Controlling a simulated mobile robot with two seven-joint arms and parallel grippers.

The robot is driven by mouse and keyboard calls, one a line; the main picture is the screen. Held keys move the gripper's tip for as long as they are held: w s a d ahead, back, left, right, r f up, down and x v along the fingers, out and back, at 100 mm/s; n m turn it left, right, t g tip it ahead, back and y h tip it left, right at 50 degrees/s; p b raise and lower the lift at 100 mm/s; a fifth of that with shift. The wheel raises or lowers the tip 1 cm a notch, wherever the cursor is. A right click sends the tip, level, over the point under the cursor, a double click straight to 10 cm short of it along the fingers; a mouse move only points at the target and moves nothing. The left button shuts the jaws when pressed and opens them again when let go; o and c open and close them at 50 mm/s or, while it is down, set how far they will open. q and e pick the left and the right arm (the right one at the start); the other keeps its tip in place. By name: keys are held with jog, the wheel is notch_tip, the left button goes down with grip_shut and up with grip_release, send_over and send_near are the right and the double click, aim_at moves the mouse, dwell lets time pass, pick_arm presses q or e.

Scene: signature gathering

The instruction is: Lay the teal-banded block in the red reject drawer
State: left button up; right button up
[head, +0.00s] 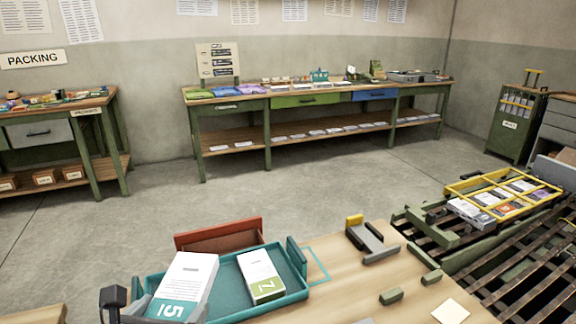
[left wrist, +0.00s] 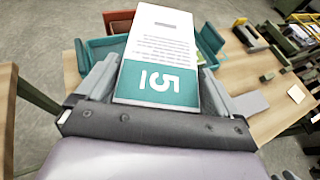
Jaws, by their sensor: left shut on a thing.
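The teal-banded block (head: 188,281) is white with a teal end marked with a number. My left gripper (head: 160,311) is shut on it, with a finger on each side in the left wrist view (left wrist: 156,84). The block (left wrist: 160,50) is tilted in the head view and overlaps the left part of a teal tray (head: 285,308); I cannot tell its height above it. My right gripper is out of view.
A green-banded block (head: 261,275) lies in the tray. A grey holder with a yellow end (head: 370,240) stands on the wooden table (head: 345,290) to the right. A yellow-framed rack (head: 505,190) with several blocks sits beyond, by dark rails.

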pick_arm(q)
jog(key=w+a+n+y+b, duration=0.2)
jog(key=w+y, duration=0.1)
jog(key=w, duration=0.3)
jog(key=w+a+r+n+g+y+b, duration=0.1)
jog(key=w+a+n+y+b, duration=0.2)
jog(key=w, duration=0.4)
jog(key=shift+w+a+r, duration=0.25)
jog(key=shift+a, duration=0.05)
notch_tip(320, 180, down, 16)
jog(key=b, duration=0.4)
jog(key=shift+r, duration=0.25)
notch_tip(320, 180, down, 3)
jog(key=shift+f+g, duration=0.15)
jog(key=shift+g, duration=0.15)
jog(key=shift+f, duration=0.45)
jog(key=shift+f, duration=0.15)
